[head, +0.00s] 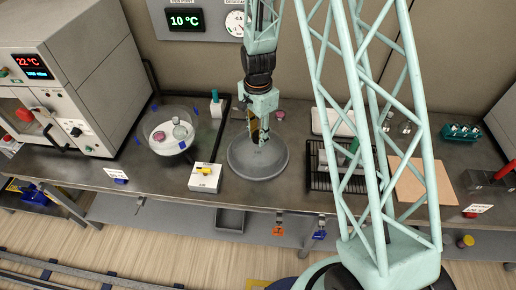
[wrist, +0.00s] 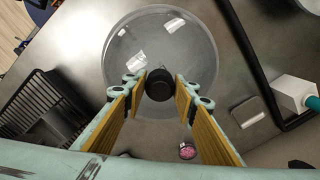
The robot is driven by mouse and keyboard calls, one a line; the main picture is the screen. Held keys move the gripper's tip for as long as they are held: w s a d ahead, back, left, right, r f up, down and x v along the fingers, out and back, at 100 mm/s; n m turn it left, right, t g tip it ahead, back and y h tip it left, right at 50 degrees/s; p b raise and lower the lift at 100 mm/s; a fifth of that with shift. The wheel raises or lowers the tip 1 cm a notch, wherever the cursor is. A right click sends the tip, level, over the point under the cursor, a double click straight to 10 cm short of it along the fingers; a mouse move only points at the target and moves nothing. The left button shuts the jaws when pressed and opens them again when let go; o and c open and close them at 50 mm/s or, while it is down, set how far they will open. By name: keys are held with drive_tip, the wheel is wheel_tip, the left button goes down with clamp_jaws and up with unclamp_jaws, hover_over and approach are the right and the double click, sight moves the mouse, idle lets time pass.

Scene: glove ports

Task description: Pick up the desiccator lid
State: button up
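The desiccator lid (head: 243,163) is a grey translucent dome lying on the bench in the head view. In the wrist view the lid (wrist: 118,55) shows as a clear disc with a black knob (wrist: 159,84) at its centre. My gripper (head: 260,137) points down over the lid. In the wrist view its fingers (wrist: 160,92) are open, one on each side of the knob, with small gaps showing. The glass desiccator bowl (head: 149,127) stands left of the lid, uncovered, with a pink dish and a small glass vessel inside.
A white bottle with a teal cap (head: 216,106) and a black hose (wrist: 242,45) are nearby. A black rack (head: 320,178) stands to the right. A large oven-like instrument (head: 60,75) fills the left.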

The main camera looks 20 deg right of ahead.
clamp_jaws()
drive_tip(key=shift+r, duration=0.15)
drive_tip(key=shift+r, duration=1.55)
drive_tip(key=s+a+r+b, duration=0.1)
drive_tip(key=s+a, duration=0.3)
drive_tip(key=s, duration=1.1)
drive_tip(key=shift+s+a+r, duration=0.15)
drive_tip(key=shift+r, duration=0.15)
